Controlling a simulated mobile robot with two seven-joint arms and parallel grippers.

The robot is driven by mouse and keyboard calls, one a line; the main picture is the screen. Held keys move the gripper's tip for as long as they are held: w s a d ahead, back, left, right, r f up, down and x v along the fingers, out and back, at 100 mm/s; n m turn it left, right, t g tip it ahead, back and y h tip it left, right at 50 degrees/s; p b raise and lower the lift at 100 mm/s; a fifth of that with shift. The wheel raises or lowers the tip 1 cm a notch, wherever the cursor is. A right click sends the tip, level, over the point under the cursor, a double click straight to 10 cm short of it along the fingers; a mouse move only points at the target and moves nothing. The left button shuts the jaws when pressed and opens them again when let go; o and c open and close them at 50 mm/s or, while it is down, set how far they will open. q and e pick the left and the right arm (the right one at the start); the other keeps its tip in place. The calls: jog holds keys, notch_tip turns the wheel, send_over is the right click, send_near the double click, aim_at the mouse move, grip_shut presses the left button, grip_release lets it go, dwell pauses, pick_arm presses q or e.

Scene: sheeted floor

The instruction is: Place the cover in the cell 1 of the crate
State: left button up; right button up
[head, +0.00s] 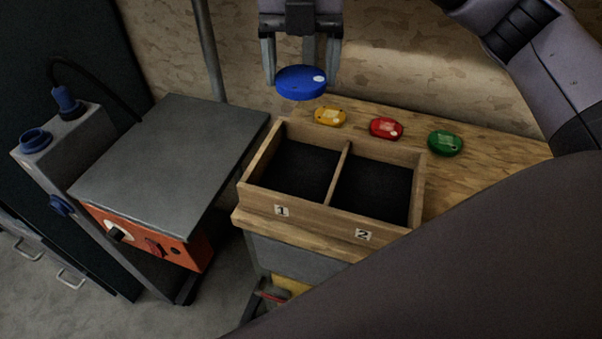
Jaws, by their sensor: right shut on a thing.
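My right gripper (300,72) comes in at the top of the head view, with its fingers on either side of a round blue cover (298,84). It is shut on this cover and holds it above the bench, behind the crate. The wooden crate (310,217) has two dark-floored cells. Cell 1 (298,172) is on the left and cell 2 (372,190) on the right, each marked by a number label on the front wall. Both cells look empty. My left gripper is not in view.
A yellow piece (329,117), a red piece (386,129) and a green piece (445,142) lie in a row on the wooden bench (490,152) behind the crate. A grey-topped orange machine (170,150) stands left of the crate. A wall is behind.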

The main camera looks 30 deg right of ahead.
jog(key=m, duration=0.1)
jog(key=r+m, duration=0.1)
jog(key=m, duration=0.2)
jog(key=shift+s+r+m, duration=0.15)
jog(key=shift+r+m, duration=0.2)
jog(key=shift+m, duration=0.05)
jog(key=shift+f, duration=0.15)
jog(key=b, duration=0.3)
send_over(301, 173)
notch_tip(301, 173, down, 14)
jog(key=shift+f, duration=0.15)
jog(key=shift+d+f, duration=0.1)
jog(key=shift+f, duration=0.45)
notch_tip(301, 173, down, 4)
jog(key=shift+f, duration=0.15)
